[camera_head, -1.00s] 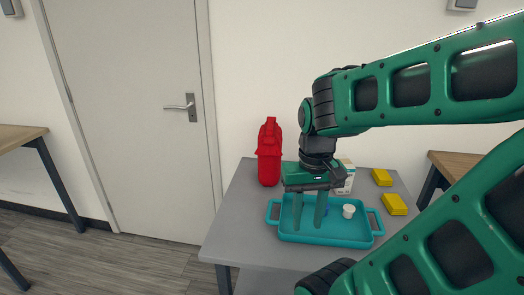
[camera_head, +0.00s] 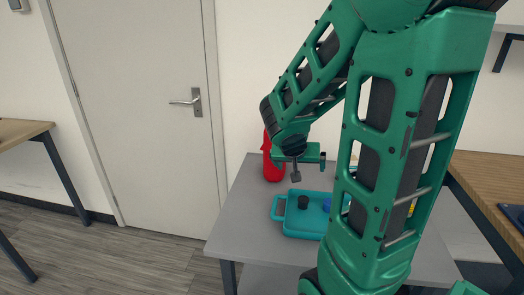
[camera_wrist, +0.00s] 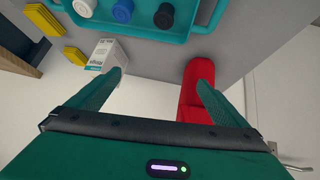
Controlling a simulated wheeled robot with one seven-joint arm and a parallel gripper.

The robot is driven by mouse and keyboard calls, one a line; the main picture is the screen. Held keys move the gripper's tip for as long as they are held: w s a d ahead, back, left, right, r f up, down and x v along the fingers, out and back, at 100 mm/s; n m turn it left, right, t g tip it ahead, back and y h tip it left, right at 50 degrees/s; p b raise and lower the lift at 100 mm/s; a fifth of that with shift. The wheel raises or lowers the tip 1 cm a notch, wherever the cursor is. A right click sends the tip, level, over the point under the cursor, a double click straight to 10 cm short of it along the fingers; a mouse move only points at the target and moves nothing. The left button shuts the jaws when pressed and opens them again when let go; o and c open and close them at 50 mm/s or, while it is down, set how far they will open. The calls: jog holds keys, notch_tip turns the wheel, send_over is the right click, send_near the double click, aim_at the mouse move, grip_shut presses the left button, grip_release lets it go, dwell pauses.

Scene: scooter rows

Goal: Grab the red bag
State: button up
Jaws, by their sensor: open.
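The red bag (camera_head: 273,168) stands upright at the back left of the grey table, partly hidden by my arm in the head view. In the wrist view the red bag (camera_wrist: 190,95) is right of the middle, and the right finger covers part of it. My gripper (camera_wrist: 160,77) is open, with no object shut between its fingers. In the head view my gripper (camera_head: 308,170) is just right of the bag and above the table. I cannot tell whether a finger touches the bag.
A teal tray (camera_head: 278,212) holds a black cup (camera_head: 303,202), a blue cup (camera_wrist: 122,10) and a white cup (camera_wrist: 85,7). A white box (camera_wrist: 106,55) and yellow blocks (camera_wrist: 38,20) are nearby. The wall is close behind the table; a door (camera_head: 135,110) is left.

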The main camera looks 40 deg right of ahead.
jog(key=w+r+n+t+h, duration=0.15)
jog(key=w+t, duration=0.35)
jog(key=w, duration=0.9)
jog(key=d+r+x, duration=0.1)
jog(key=x, duration=0.9)
jog(key=shift+w+d+t+h, duration=0.2)
jog(key=shift+d+t+h, duration=0.05)
jog(key=shift+t+h, duration=0.1)
jog(key=shift+f, duration=0.1)
jog(key=c, duration=1.8)
jog(key=shift+c, duration=0.2)
